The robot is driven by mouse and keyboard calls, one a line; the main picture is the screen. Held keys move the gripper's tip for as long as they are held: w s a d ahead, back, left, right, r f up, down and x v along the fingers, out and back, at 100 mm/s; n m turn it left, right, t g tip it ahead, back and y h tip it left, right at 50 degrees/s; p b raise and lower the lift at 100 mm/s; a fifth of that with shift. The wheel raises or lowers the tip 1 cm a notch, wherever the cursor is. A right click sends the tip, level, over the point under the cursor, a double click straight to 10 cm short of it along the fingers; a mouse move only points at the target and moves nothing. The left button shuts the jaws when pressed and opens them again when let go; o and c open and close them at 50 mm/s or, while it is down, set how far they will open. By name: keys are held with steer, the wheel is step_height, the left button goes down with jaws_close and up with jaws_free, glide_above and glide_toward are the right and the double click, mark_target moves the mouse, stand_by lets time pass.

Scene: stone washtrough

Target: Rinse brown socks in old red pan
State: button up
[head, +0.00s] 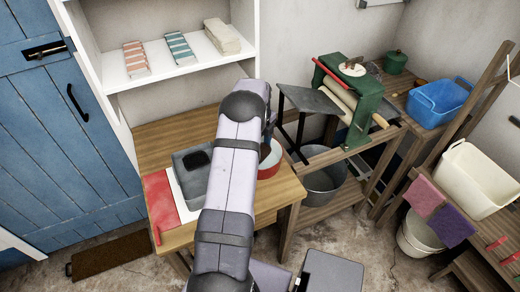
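A round red pan (273,163) with a pale inside stands on the wooden worktop. Its left part is hidden behind my arm. A grey stone trough (182,165) sits to its left on the same worktop, also partly covered by my arm. A dark patch (197,160) shows in the trough; I cannot tell whether it is cloth or part of the basin. I cannot make out any brown socks. My arm crosses the worktop and bends at its top end; my gripper is hidden behind it.
A red flat piece (160,203) lies at the worktop's left edge (148,145). To the right stand a green mangle (365,108), a metal tub (322,183) below, a blue tub (437,101) and a cream tub (470,180). Shelves with folded cloths (222,36) rise behind.

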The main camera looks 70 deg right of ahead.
steer(key=shift+f, duration=0.1)
steer(key=shift+f+b, duration=0.45)
steer(key=shift+f, duration=0.2)
steer(key=shift+r, duration=0.15)
stand_by(0.8)
steer(key=shift+r+p, duration=0.5)
steer(key=shift+r, duration=0.15)
steer(key=shift+f, duration=0.1)
stand_by(0.7)
steer(key=shift+f+b, duration=0.5)
steer(key=shift+f, duration=0.2)
steer(key=shift+r, duration=0.1)
stand_by(0.6)
steer(key=shift+r+p, duration=0.55)
steer(key=shift+r, duration=0.15)
